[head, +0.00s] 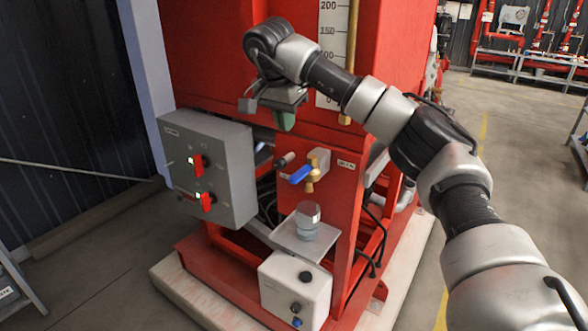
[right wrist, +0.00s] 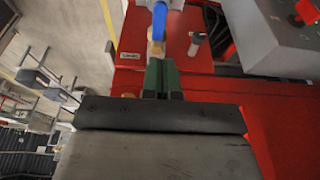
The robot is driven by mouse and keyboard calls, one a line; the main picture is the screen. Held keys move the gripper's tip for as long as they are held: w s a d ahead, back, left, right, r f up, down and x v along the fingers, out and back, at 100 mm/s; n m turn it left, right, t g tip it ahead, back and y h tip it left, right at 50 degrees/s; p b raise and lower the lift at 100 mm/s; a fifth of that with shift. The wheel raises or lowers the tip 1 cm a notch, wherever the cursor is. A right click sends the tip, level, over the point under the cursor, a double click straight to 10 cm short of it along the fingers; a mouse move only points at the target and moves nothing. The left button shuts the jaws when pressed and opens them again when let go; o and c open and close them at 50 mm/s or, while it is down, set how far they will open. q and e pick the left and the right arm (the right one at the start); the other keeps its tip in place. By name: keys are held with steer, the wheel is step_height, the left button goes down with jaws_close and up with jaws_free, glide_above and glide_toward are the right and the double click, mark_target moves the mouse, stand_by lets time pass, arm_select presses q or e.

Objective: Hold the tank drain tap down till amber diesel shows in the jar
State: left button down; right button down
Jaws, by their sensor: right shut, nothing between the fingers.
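The tank drain tap (head: 312,173) is brass with a blue lever (head: 300,174), on the front of the red pump frame. The lever points left in the head view. The glass jar (head: 308,220) stands upright on a small grey shelf (head: 293,243) below the tap; its contents look clear or greyish. My right gripper (head: 285,121) is shut and empty, above and slightly left of the tap, apart from it. In the right wrist view its green fingertips (right wrist: 160,75) are together, and the blue lever (right wrist: 158,22) shows beyond them. My left gripper is not in view.
A grey control box (head: 212,165) with two red switches is left of the tap. A white box (head: 296,290) with knobs sits below the jar. The red tank (head: 215,60) with a level scale (head: 331,50) rises behind my right arm. Open floor lies at both sides.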

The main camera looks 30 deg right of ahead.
mark_target(296, 177)
steer(key=shift+d+r, duration=0.15)
steer(key=p+x, duration=0.1)
steer(key=x, duration=0.3)
steer(key=p+x, duration=0.1)
steer(key=x, duration=0.7)
steer(key=shift+s+a+f+p, duration=0.2)
steer(key=shift+a+f+p, duration=0.05)
steer(key=shift+f+p, duration=0.15)
steer(key=shift+f, duration=0.65)
